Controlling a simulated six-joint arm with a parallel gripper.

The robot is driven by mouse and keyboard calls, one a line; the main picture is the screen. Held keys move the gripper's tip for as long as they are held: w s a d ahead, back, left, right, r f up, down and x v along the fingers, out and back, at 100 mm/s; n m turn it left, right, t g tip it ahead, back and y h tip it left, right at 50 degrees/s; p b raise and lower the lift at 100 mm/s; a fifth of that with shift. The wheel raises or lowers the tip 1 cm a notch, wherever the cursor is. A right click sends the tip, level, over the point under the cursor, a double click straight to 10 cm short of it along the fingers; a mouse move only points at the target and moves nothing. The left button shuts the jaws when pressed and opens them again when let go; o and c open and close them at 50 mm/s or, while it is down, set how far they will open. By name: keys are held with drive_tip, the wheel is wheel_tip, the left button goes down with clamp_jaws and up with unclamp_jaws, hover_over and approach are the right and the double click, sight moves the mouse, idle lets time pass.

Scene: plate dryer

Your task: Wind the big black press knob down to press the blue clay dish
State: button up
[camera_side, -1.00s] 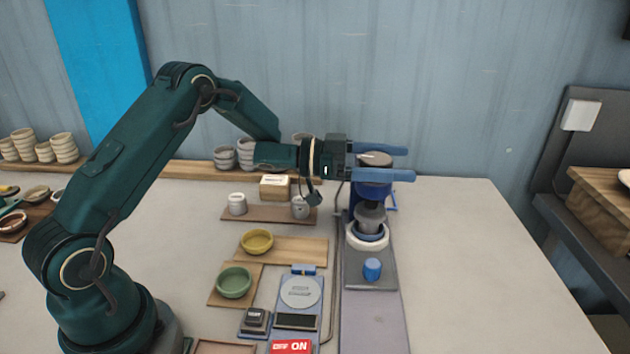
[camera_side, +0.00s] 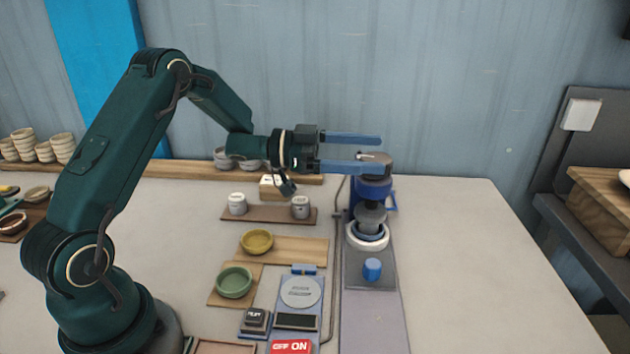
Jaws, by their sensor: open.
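The press (camera_side: 388,199) stands at the back right, with a blue body and a dark round knob (camera_side: 376,166) on top. Its grey press head (camera_side: 371,216) hangs over a blue dish (camera_side: 369,230) in a white ring-shaped holder (camera_side: 368,243). Whether the head touches the dish I cannot tell. My gripper (camera_side: 382,154) is open and empty, its two long blue fingers pointing right.
A small blue cylinder (camera_side: 372,269) stands in front of the press. To the left are a yellow bowl (camera_side: 257,241), a green bowl (camera_side: 234,282), a scale (camera_side: 300,292) and an ON/OFF switch (camera_side: 291,347). The table right of the press is clear.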

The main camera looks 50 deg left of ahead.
sight(371, 152)
drive_tip(key=r+y, duration=0.1)
drive_tip(key=w+r+t+y, duration=0.1)
drive_tip(key=w+r+t, duration=0.1)
drive_tip(key=shift+w+a+r+n+y, duration=0.1)
drive_tip(key=shift+a+r+n+y, duration=0.2)
drive_tip(key=shift+r+y, duration=0.1)
drive_tip(key=s+a+r+n+y, duration=0.45)
drive_tip(key=n+y, duration=0.25)
drive_tip(key=y, duration=0.4)
drive_tip(key=s+d+f+n+g, duration=0.1)
drive_tip(key=s+d+f+g, duration=0.1)
drive_tip(key=s, duration=0.6)
drive_tip(key=s+d+f+n+g, duration=0.1)
drive_tip(key=s+f+g, duration=0.2)
drive_tip(key=s, duration=0.5)
drive_tip(key=s+d+f+g, duration=0.2)
drive_tip(key=s+f+g, duration=0.1)
drive_tip(key=s, duration=0.4)
drive_tip(key=shift+s+d+f+n+g+h, duration=0.3)
drive_tip(key=shift+s+d+f+n, duration=0.1)
drive_tip(key=shift+f, duration=0.35)
drive_tip(key=shift+a, duration=0.1)
